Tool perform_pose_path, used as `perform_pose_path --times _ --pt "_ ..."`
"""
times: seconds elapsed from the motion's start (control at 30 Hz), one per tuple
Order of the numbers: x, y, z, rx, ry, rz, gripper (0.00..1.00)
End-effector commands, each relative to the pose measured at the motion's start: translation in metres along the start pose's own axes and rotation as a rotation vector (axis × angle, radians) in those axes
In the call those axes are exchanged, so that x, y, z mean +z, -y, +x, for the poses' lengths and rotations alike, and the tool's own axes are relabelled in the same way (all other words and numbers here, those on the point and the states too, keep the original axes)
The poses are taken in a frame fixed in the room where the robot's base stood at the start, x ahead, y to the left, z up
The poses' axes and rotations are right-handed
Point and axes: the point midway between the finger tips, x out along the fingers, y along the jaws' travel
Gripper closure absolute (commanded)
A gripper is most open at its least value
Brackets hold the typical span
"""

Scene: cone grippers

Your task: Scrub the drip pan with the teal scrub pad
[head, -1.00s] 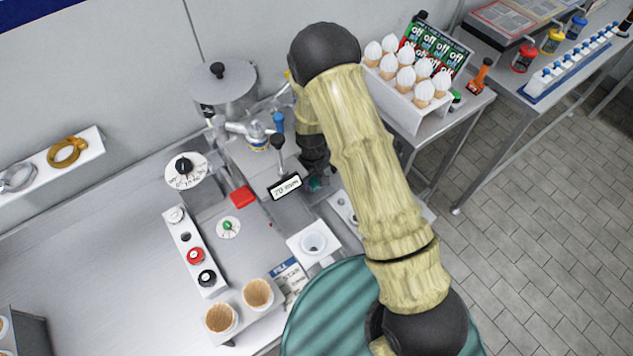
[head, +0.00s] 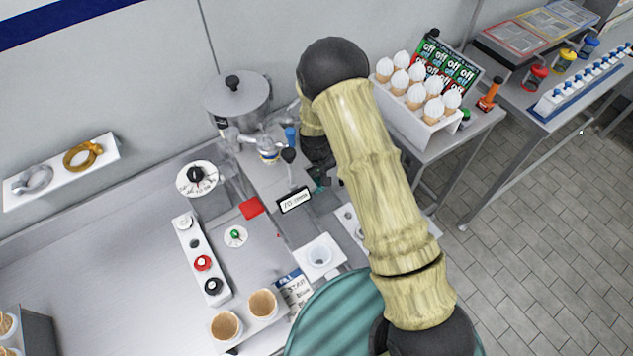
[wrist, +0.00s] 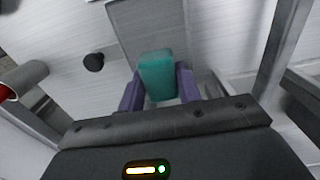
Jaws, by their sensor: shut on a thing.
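My gripper (wrist: 160,88) is shut on the teal scrub pad (wrist: 157,68), which sits between its two purple fingers in the wrist view. Only a small teal bit of the pad (head: 318,180) shows in the head view, beside the "70 mm" sign, and my arm hides most of the gripper there. In the wrist view a grey rectangular panel or pan (wrist: 148,28) lies beyond the pad. It may be the drip pan, but I cannot tell for sure. I cannot tell whether the pad touches it.
A lever with a "70 mm" sign (head: 294,200) stands left of my gripper. A white block with a cup (head: 319,257) and a holder with two cones (head: 244,316) are nearer. A rack of white-topped cones (head: 418,98) stands to the right.

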Motion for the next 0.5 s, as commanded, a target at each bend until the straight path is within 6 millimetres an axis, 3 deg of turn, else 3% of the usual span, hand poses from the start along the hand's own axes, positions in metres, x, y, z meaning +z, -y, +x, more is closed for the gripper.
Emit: perform_pose_path --times 0.5 --pt "0.001 0.0 -0.04 -0.001 0.003 0.001 0.84"
